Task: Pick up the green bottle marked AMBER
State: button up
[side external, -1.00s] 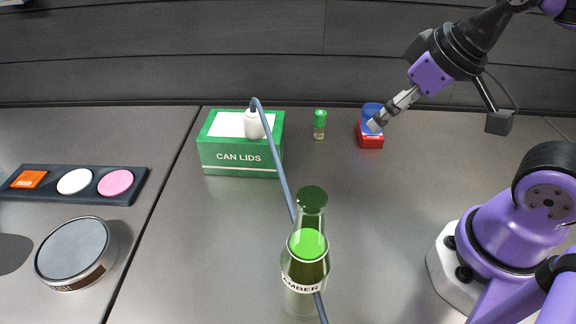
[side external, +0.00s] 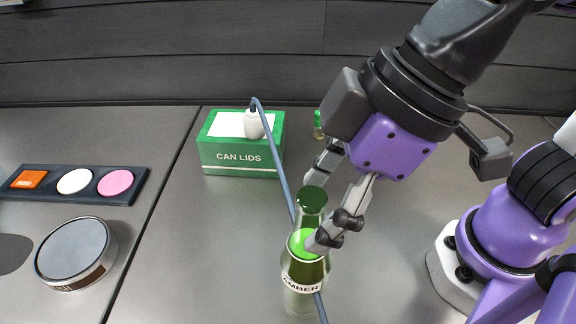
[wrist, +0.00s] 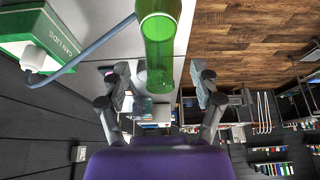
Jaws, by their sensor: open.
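The green glass bottle marked AMBER (side external: 304,272) stands upright in the lower middle of the side view. It has a dark green top, a bright green patch at its shoulder and a pale label band. My gripper (side external: 315,210) is open around the height of its neck, one finger on the far side and one on the near side. In the wrist view the green bottle (wrist: 158,45) reaches down between the open fingers of my gripper (wrist: 154,74), with visible gaps on both sides. The near finger hides part of the bottle in the side view.
A small green-capped vial (side external: 318,124) is partly hidden.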

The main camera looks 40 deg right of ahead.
aim_at(296, 233)
jog(key=x, duration=0.4)
jog(key=shift+f, duration=0.3)
grip_shut()
